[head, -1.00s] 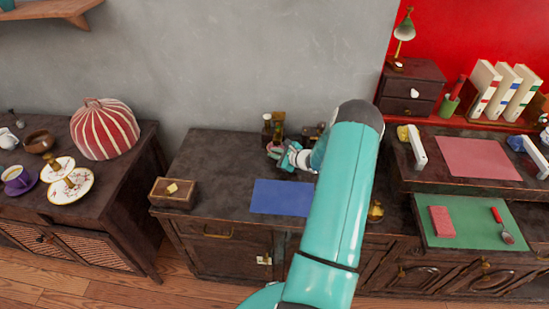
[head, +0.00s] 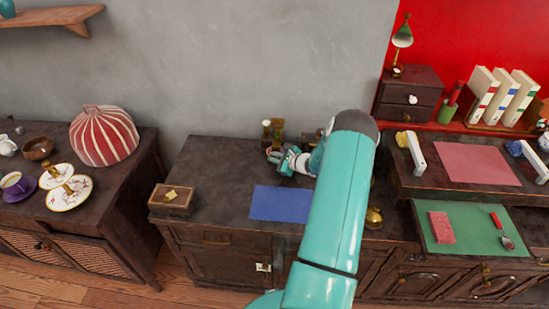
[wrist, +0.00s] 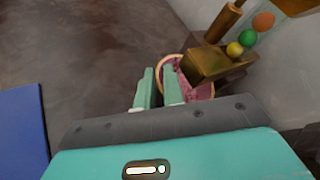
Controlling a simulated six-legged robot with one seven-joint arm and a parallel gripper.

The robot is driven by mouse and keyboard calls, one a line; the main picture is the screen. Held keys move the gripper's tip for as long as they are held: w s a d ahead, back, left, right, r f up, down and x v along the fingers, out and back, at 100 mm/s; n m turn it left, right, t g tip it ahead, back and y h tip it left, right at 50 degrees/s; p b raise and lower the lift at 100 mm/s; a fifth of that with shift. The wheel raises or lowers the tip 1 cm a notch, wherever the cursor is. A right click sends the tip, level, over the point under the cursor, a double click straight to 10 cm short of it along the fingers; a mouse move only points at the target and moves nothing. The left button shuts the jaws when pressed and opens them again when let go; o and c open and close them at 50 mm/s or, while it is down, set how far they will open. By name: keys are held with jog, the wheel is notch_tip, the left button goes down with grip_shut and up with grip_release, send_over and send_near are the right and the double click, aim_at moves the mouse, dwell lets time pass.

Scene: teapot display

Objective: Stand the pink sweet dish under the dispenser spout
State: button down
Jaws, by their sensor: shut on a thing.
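The pink sweet dish (wrist: 199,91) shows in the wrist view just beyond my fingers, with a pale rim. My gripper (wrist: 158,88) is shut on its near wall, one finger outside the rim and one inside. The brass dispenser (wrist: 213,62) has coloured balls by its post, and its spout part overhangs the dish and hides part of it. Whether the dish touches the counter I cannot tell. In the head view my gripper (head: 277,157) is at the back of the counter, in front of the dispenser (head: 273,130); the dish is hardly visible there.
A blue mat (head: 280,204) lies on the dark counter (head: 222,165) in front of my gripper. A wooden box (head: 171,199) stands at the counter's left front. The grey wall is close behind the dispenser. The counter between box and dispenser is clear.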

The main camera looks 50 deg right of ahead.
jog(key=shift+f, duration=0.1)
jog(key=c, duration=1.6)
grip_release()
jog(key=shift+c, duration=0.2)
jog(key=shift+o, duration=1)
jog(key=shift+d, duration=0.1)
jog(key=v, duration=1.3)
jog(key=shift+s, duration=0.4)
